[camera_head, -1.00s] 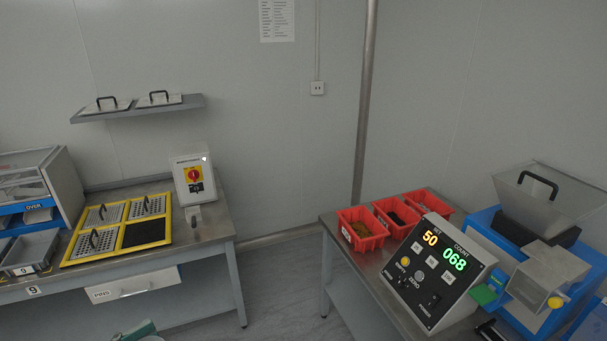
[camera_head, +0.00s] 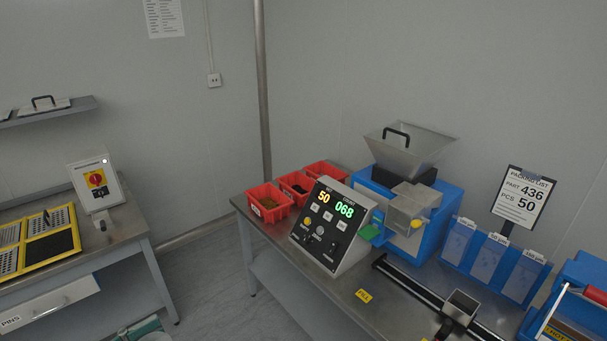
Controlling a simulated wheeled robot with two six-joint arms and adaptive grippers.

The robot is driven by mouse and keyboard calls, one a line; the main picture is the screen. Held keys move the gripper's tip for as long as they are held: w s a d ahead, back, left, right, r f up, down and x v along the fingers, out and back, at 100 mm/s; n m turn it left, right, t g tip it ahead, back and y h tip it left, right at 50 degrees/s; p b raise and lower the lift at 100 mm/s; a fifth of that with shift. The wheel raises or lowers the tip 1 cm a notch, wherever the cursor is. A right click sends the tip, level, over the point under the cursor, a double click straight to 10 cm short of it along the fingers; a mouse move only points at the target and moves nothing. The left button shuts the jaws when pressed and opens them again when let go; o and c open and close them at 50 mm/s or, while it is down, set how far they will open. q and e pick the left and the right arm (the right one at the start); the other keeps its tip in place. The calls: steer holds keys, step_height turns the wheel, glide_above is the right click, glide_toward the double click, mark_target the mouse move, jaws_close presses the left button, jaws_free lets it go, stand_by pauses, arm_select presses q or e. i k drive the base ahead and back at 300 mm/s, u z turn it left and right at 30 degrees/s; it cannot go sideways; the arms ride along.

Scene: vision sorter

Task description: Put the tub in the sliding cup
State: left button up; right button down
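Three red open tubs stand at the back left of the right bench: the front one (camera_head: 268,212) holds brown pieces, the middle one (camera_head: 283,181) dark ones. The third (camera_head: 320,166) is partly hidden. I cannot tell which thing the task calls the tub. A small grey square cup (camera_head: 461,303), seemingly the sliding cup, sits on a black rail (camera_head: 405,278) at the lower right. Neither gripper shows clearly. A green and white thing (camera_head: 140,328) at the bottom edge is cut off; I cannot tell whether it is mine.
A counter box (camera_head: 333,226) reads 50 and 068. Behind it stands a blue machine (camera_head: 438,206) with a grey hopper (camera_head: 408,150). Blue pouch holders (camera_head: 493,260) and a packing list sign (camera_head: 520,197) are at right. A floor gap separates the benches.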

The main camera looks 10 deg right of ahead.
mark_target(459, 312)
steer(key=z, duration=2.05)
steer(key=i, duration=1)
